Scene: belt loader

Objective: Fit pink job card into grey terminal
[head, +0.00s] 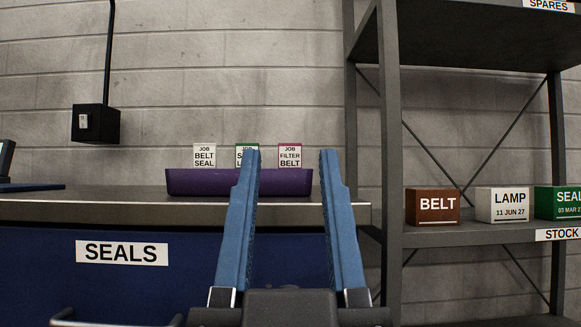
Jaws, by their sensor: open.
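A card with a pink edge (290,157) reading JOB FILTER BELT stands upright in a purple holder (190,184) on the bench, its lower part hidden by the holder. My gripper (290,158) is open and empty in the foreground. Its two blue fingers point toward the holder, and the pink-edged card shows in the gap between the fingertips. The left finger covers part of the holder. A dark grey device (5,160) is cut off at the left edge; I cannot tell whether it is the grey terminal.
A white card (204,155) and a green-edged card (241,154), partly behind my left finger, stand in the same holder. A metal shelf (470,236) with BELT, LAMP and SEAL boxes stands at right.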

